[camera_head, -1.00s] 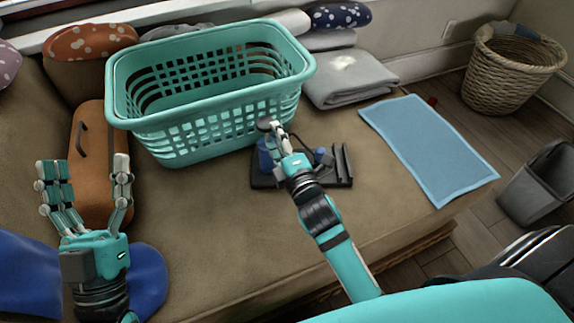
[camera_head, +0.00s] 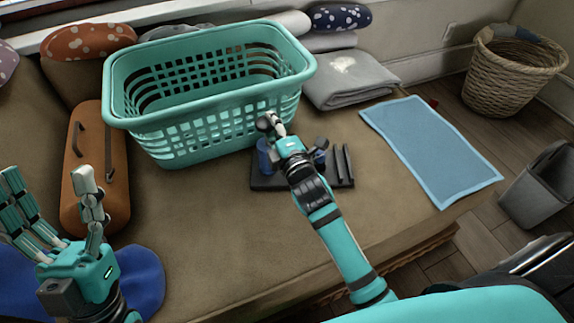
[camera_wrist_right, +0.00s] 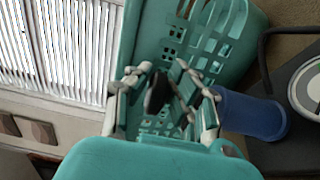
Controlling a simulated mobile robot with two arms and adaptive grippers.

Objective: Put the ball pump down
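The ball pump (camera_head: 274,182) rests flat on the brown couch, just in front of the teal basket. It has a black base and a blue cylinder (camera_head: 265,157). The wrist view shows the blue cylinder (camera_wrist_right: 252,115) and a white round dial (camera_wrist_right: 308,90) at the right. My right gripper (camera_head: 272,124) is over the pump; in the wrist view (camera_wrist_right: 163,100) its fingers stand apart with a dark rounded piece (camera_wrist_right: 157,93) between them. Whether they touch it is unclear. My left gripper (camera_head: 55,200) is open and empty at the lower left.
The teal laundry basket (camera_head: 215,100) stands right behind the pump. A blue cloth (camera_head: 430,148) lies to the right, a grey folded cloth (camera_head: 350,80) behind it. An orange case (camera_head: 115,185) lies at left. A wicker basket (camera_head: 510,80) and grey bin (camera_head: 535,185) stand on the floor.

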